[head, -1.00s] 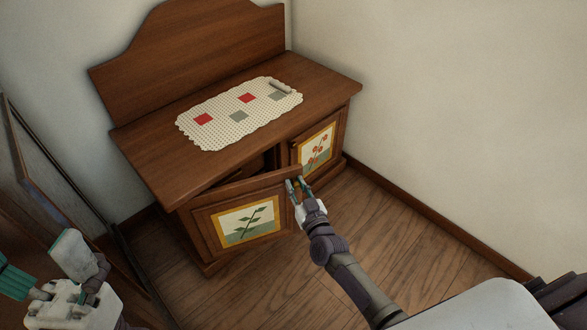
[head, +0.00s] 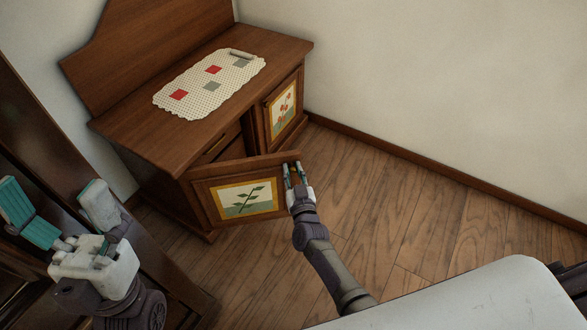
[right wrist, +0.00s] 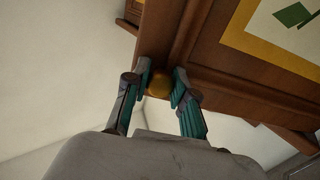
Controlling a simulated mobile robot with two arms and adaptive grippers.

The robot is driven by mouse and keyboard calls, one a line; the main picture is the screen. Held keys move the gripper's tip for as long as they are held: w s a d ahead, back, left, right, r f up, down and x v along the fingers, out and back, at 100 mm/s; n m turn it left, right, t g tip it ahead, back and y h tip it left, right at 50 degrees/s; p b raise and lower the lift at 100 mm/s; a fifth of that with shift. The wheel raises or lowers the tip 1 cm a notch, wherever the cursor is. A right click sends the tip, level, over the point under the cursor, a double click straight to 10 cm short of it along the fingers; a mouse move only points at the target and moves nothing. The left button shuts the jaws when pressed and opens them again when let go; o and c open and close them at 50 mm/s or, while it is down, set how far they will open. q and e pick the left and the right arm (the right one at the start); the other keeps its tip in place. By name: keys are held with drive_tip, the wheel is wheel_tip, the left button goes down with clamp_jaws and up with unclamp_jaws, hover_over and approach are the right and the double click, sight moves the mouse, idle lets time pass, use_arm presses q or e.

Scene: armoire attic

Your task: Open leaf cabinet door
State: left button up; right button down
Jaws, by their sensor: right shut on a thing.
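The leaf door (head: 243,196) of the wooden cabinet (head: 200,130) stands part open, swung outward on its left side, with a dark gap above and behind it. It bears a yellow-framed picture of a green leaf sprig. My right gripper (head: 294,174) is shut on the round brass knob (right wrist: 158,83) near the door's free right edge; the right wrist view shows the knob between the fingers (right wrist: 160,88). My left gripper (head: 62,213) is at the lower left, fingers spread apart and empty, away from the cabinet.
The flower door (head: 283,108) on the cabinet's right looks closed. A dark wooden piece of furniture (head: 45,130) stands at the left, close to my left gripper. Bare wooden floor (head: 400,220) lies to the right.

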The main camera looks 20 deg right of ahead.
drive_tip(key=c, duration=0.9)
unclamp_jaws()
drive_tip(key=shift+c, duration=0.2)
drive_tip(key=s, duration=1.2)
drive_tip(key=shift+a, duration=0.45)
